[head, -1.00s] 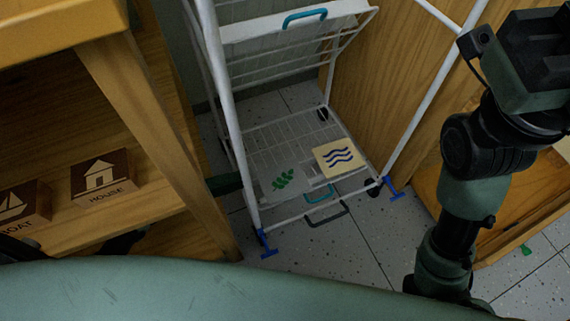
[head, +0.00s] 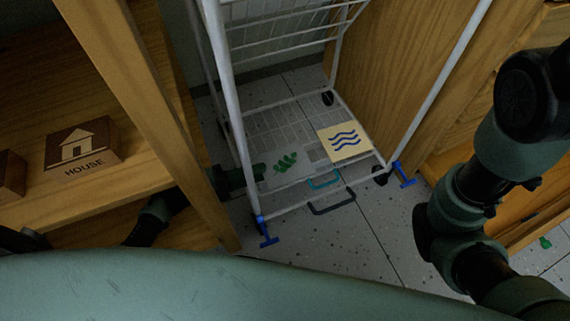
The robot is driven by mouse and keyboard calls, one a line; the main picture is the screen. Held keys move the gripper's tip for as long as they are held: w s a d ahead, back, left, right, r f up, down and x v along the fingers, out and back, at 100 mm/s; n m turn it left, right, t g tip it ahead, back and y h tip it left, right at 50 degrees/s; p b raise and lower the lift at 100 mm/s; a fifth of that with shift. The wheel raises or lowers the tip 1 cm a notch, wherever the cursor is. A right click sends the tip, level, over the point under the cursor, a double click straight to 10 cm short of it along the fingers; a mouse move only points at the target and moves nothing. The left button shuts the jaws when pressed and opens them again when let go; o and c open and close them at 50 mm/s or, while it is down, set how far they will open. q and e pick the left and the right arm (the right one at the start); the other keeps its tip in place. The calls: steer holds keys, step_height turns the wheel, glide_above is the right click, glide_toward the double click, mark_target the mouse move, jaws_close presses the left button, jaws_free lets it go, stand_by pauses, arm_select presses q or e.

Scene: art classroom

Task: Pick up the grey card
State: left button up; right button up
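The grey card (head: 275,179), with a green leaf print, lies on the bottom wire shelf of the white drying rack (head: 233,122), near its front left. My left arm comes in low from the left and passes behind the wooden shelf's post. My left gripper (head: 254,172) is at the card's left edge, by the rack's front left leg. Its fingers are too dark and small to tell whether they are open or shut on the card. My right arm is at the right; its gripper is out of view.
A cream card (head: 345,149) with blue waves lies right of the grey card. Dark and teal handles (head: 333,207) show at the rack's front. A HOUSE block (head: 82,150) sits on the wooden shelf at left. A wooden panel (head: 405,75) stands right of the rack.

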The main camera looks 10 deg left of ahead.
mark_target(285, 164)
arm_select(q)
steer(key=x, duration=0.2)
steer(key=shift+w+d+b, duration=0.15)
steer(key=shift+d+b, duration=0.2)
jaws_close()
